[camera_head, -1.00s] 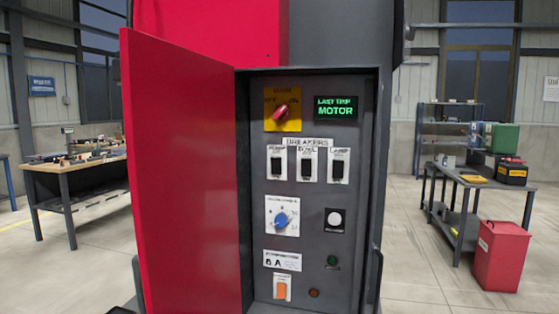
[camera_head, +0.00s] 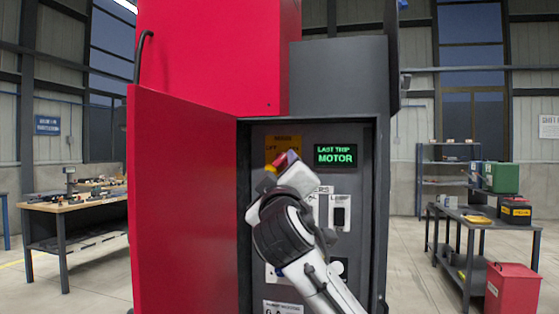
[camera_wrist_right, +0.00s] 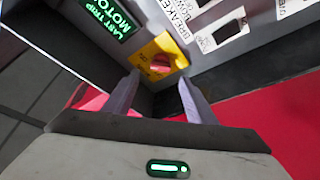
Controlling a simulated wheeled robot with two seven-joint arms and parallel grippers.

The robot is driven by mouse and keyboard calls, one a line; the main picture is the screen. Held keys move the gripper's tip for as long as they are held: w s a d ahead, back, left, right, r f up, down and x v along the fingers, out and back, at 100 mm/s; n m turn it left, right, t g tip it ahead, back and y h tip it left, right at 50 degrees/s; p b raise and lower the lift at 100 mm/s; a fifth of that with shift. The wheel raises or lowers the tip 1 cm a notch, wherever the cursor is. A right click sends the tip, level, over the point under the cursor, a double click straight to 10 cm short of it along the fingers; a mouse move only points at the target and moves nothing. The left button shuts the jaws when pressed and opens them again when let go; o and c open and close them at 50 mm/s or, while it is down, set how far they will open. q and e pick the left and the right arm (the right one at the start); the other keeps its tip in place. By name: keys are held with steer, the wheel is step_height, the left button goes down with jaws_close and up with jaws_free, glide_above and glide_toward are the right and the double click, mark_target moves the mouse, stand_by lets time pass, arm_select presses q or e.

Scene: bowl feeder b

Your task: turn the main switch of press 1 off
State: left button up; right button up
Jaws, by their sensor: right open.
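The main switch is a red rotary knob on a yellow plate (camera_head: 283,143), at the upper left inside the open cabinet. In the right wrist view the red knob (camera_wrist_right: 160,63) lies between and just beyond my fingertips. My right gripper (camera_head: 286,161) is in front of the plate and covers much of the knob in the head view. It also shows in the right wrist view (camera_wrist_right: 160,82), open, with a finger on each side of the knob. I cannot tell whether they touch it. The knob's exact angle is unclear. My left gripper is out of view.
The red cabinet door (camera_head: 185,200) stands open on the left. A green display (camera_head: 336,155) reading "LAST TRIP MOTOR" is right of the switch. Breakers (camera_head: 340,212) sit below, partly hidden by my arm. A workbench (camera_head: 72,207) and red bin (camera_head: 512,290) stand farther off.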

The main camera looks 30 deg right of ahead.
mark_target(280, 160)
steer(key=p+x, duration=0.1)
steer(key=x, duration=0.5)
steer(key=shift+w+d+p, duration=0.2)
steer(key=shift+w+p, duration=0.1)
steer(key=shift+w, duration=0.05)
steer(key=c, duration=1)
